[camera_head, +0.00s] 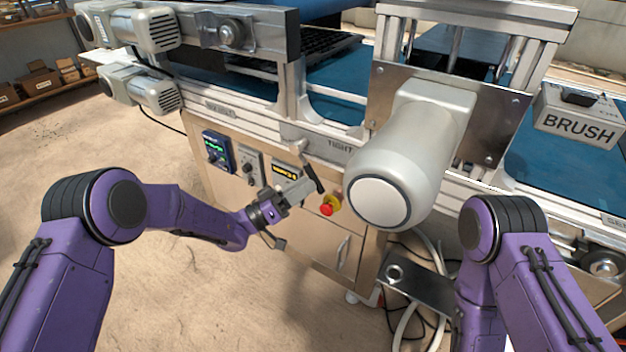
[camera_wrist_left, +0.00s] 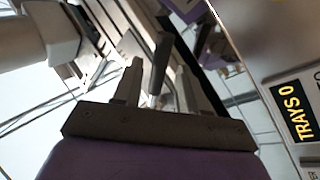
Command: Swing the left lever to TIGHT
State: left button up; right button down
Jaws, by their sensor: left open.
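The left lever shows in the head view as a dark grip (camera_head: 313,172) hanging from the machine's front rail. A TIGHT label (camera_head: 340,147) is on the rail to the right of its upper end. My left gripper (camera_head: 303,187) is open at the lever's grip. In the left wrist view the dark grip (camera_wrist_left: 159,62) stands between the two open fingers of my left gripper (camera_wrist_left: 160,85), with gaps seen on both sides. I cannot tell how deep it sits between them. My right arm shows at the right, but its gripper is not in view.
A red stop button (camera_head: 327,209) is just right of my left gripper. A large pale motor housing (camera_head: 405,165) juts out further right. A display (camera_head: 286,171) and blue control box (camera_head: 217,151) are on the cabinet front. The floor at left is clear.

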pick_arm(q)
jog(key=v, duration=0.7)
jog(key=shift+c, duration=1.2)
jog(key=a+f+b, duration=0.1)
jog(key=b, duration=0.1)
jog(key=a+f+b, duration=0.1)
jog(key=f+b, duration=0.1)
jog(key=shift+w, duration=0.4)
grip_shut()
jog(key=a+n+b, duration=0.2)
jog(key=a+n, duration=0.3)
jog(key=n, duration=1.3)
jog(key=s+d+b+x, duration=0.1)
jog(key=s+b+x, duration=0.1)
jog(key=x, duration=1.1)
jog(key=shift+r, duration=0.3)
